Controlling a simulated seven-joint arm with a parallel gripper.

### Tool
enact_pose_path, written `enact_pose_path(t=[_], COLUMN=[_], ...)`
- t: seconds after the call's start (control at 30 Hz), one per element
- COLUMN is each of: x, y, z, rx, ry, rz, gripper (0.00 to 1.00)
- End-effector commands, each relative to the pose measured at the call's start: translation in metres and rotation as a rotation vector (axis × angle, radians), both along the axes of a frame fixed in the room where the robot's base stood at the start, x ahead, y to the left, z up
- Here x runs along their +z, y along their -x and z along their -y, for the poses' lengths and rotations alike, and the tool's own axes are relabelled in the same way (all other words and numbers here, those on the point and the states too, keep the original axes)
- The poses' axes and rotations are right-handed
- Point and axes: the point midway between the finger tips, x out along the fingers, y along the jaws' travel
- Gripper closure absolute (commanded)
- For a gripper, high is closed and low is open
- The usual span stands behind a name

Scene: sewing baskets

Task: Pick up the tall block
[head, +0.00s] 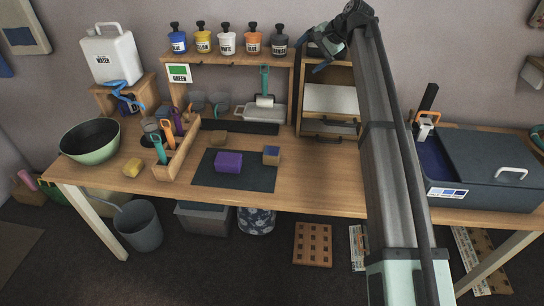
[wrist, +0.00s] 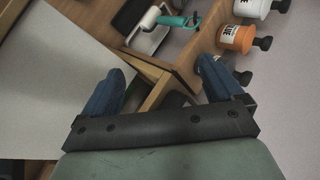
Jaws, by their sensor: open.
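Three blocks are near the dark mat (head: 205,178) at the middle of the bench in the head view. A purple block (head: 229,162) lies wide on the mat. A flat brown piece (head: 218,138) lies behind the mat. I cannot tell for sure which is the tall block. My gripper (head: 317,64) is high at the back, near the shelf, far from the blocks. The wrist view shows its blue fingers (wrist: 162,66) apart with nothing held; no block shows there.
A shelf of paint bottles (head: 227,42) is at the back, left of my gripper. A wooden tool holder (head: 178,155), green bowl (head: 90,142) and yellow sponge (head: 133,167) are at left. A dark lidded box (head: 485,160) is at right. Bench right of the mat is clear.

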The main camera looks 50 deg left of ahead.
Motion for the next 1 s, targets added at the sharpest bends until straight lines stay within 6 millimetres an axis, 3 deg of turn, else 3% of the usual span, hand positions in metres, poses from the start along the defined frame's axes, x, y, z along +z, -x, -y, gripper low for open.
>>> enact_pose_path(t=[0.03,0.2,0.3,0.4,0.6,0.77,1.0], x=[-0.021,-0.104,-0.147,-0.176,-0.202,-0.213,-0.247], y=[0.027,0.094,0.124,0.146,0.165,0.166,0.166], z=[-0.01,-0.017,-0.012,-0.005,0.003,0.004,0.004], rx=[0.041,0.199,0.29,0.362,0.432,0.439,0.438], ry=[0.06,0.3,0.436,0.542,0.647,0.66,0.658], rz=[0.022,0.149,0.224,0.28,0.335,0.34,0.339], gripper=[0.06,0.06,0.06,0.06,0.06,0.06,0.06])
